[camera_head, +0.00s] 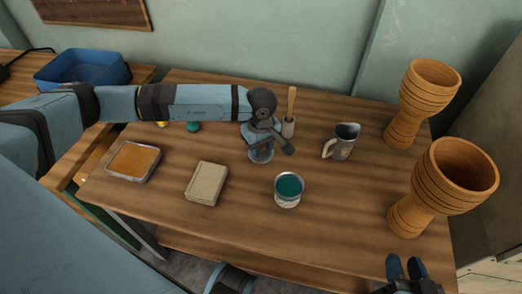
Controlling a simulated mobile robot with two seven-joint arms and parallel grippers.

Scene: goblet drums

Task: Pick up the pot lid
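I cannot make out a clear pot lid. A small grey-blue round object (261,155) lies on the wooden table just below my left gripper, partly hidden by it; I cannot tell if it is the lid. My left gripper (271,143) reaches in from the left and points down over this object. Whether its fingers are open or touch the object is unclear. My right gripper (405,268) is at the bottom right, near the table's front edge, with its two fingers apart and nothing between them.
The table (330,235) also holds an orange-filled tray (133,161), a beige block (206,183), a can with teal contents (289,188), a grey jug (342,142) and a cup with a wooden handle (289,127). Two goblet drums (423,100) (442,187) stand at the right.

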